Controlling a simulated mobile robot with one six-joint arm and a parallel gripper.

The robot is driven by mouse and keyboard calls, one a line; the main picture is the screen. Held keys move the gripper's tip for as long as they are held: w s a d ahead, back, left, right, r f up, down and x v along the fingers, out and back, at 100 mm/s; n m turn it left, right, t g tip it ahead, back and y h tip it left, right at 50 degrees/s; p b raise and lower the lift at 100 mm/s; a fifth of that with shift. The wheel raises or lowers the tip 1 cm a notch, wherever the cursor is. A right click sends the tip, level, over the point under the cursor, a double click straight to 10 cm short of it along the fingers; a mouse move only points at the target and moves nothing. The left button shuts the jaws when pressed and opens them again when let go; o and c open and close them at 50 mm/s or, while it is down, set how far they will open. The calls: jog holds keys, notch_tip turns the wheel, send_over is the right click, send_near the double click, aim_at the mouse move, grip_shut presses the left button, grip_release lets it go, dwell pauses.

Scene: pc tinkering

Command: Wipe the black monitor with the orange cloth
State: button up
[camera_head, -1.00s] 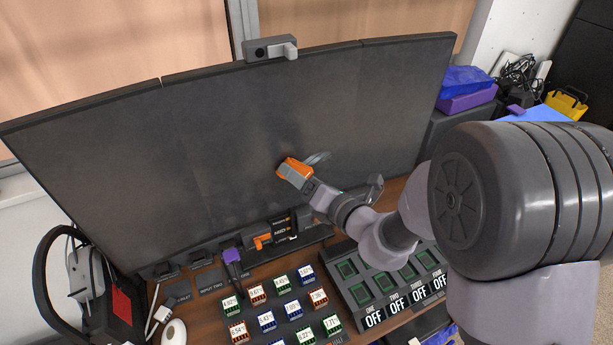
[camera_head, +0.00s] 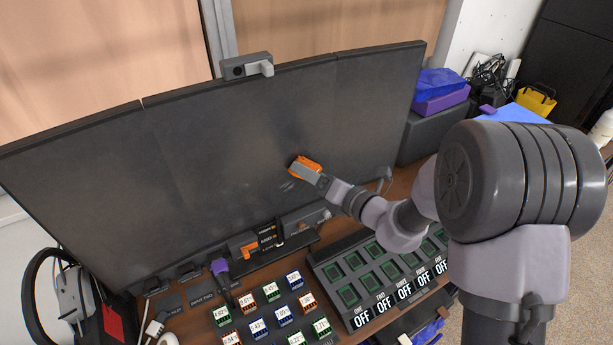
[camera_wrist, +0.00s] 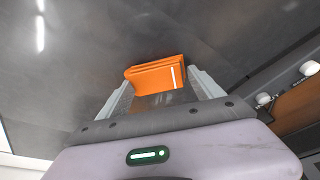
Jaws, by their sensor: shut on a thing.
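The black monitor (camera_head: 200,150) is a wide, slightly curved screen standing at the back of the desk. It fills the upper part of the wrist view (camera_wrist: 100,45) as a grey, smudged surface. My gripper (camera_head: 303,172) is in front of the right half of the screen. It is shut on the orange cloth (camera_head: 306,161), a folded block that also shows between the fingers in the wrist view (camera_wrist: 155,76). The cloth appears to be at the screen surface; exact contact is hard to tell.
A grey webcam (camera_head: 247,66) sits on the monitor's top edge. Below the screen are a panel of switches marked OFF (camera_head: 375,280) and several small labelled modules. Blue and purple boxes (camera_head: 442,98) stand to the right. A black headset-like loop (camera_head: 45,290) is at the left.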

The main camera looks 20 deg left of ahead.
aim_at(321, 168)
jog(key=w+d, duration=0.2)
jog(key=shift+w+d+p, duration=0.1)
jog(key=shift+w+p, duration=0.25)
jog(key=shift+p, duration=0.05)
jog(key=s+d, duration=0.5)
jog(key=d, duration=0.1)
jog(key=shift+b, duration=0.35)
jog(key=shift+s, duration=0.1)
jog(key=s+d, duration=0.4)
jog(key=d, duration=0.1)
jog(key=shift+s+d, duration=0.15)
jog(key=shift+d, duration=0.1)
jog(key=shift+f, duration=0.1)
dwell(0.5)
